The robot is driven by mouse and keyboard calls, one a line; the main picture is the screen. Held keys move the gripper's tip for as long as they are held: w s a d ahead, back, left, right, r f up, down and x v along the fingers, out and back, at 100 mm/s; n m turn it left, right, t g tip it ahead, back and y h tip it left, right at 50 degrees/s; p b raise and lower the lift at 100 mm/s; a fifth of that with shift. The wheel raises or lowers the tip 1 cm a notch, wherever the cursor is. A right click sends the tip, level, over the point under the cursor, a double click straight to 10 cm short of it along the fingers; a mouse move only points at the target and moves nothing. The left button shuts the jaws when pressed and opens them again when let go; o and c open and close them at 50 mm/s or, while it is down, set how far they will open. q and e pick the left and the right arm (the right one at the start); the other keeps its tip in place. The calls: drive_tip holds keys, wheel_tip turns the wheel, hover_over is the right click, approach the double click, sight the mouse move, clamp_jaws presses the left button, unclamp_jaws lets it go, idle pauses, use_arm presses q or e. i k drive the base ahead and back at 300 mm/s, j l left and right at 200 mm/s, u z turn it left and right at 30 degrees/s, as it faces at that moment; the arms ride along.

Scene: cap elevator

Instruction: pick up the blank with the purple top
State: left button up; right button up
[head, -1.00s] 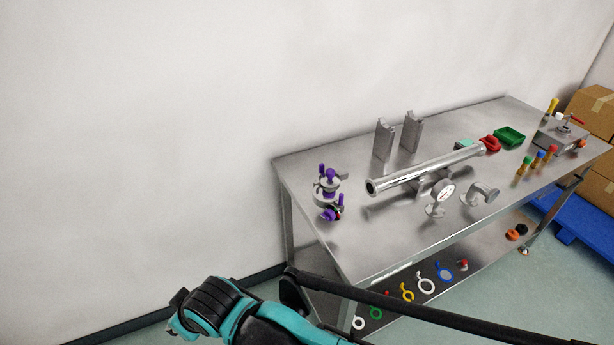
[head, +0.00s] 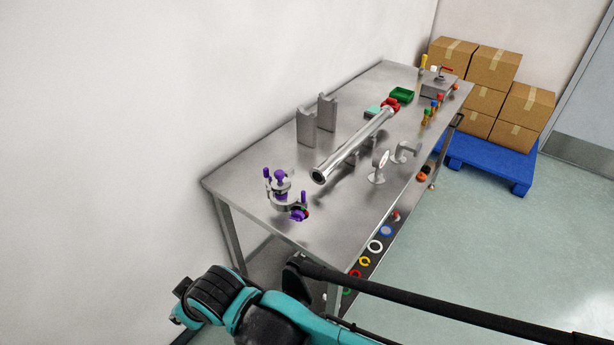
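Near the close left end of the steel table (head: 240,180) stands a metal fixture (head: 283,196) with several purple parts, including a round purple knob (head: 280,175) and a purple upright piece (head: 303,197). I cannot tell whether any of these is a blank. Small pegs (head: 430,111) with differently coloured tops stand near the table's far right edge; no purple top can be made out among them. A teal and black arm (head: 265,310) of mine shows at the bottom, away from the table top. Neither gripper can be seen.
A long steel pipe (head: 350,146) lies along the table, with two grey upright blocks (head: 306,128) behind it and a gauge (head: 380,163) in front. Cardboard boxes (head: 525,105) sit on a blue pallet (head: 490,161). Floor to the right is clear.

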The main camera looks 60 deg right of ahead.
sight(279, 182)
drive_tip(key=i+z, duration=0.15)
drive_tip(key=z, duration=0.3)
drive_tip(key=i+z, duration=0.2)
drive_tip(key=z, duration=0.3)
drive_tip(key=i+j+z, duration=0.15)
drive_tip(key=z, duration=0.3)
drive_tip(key=i+j+z, duration=0.1)
drive_tip(key=z, duration=0.4)
drive_tip(key=i+j+z, duration=0.1)
drive_tip(key=j+z, duration=0.15)
drive_tip(key=z, duration=0.2)
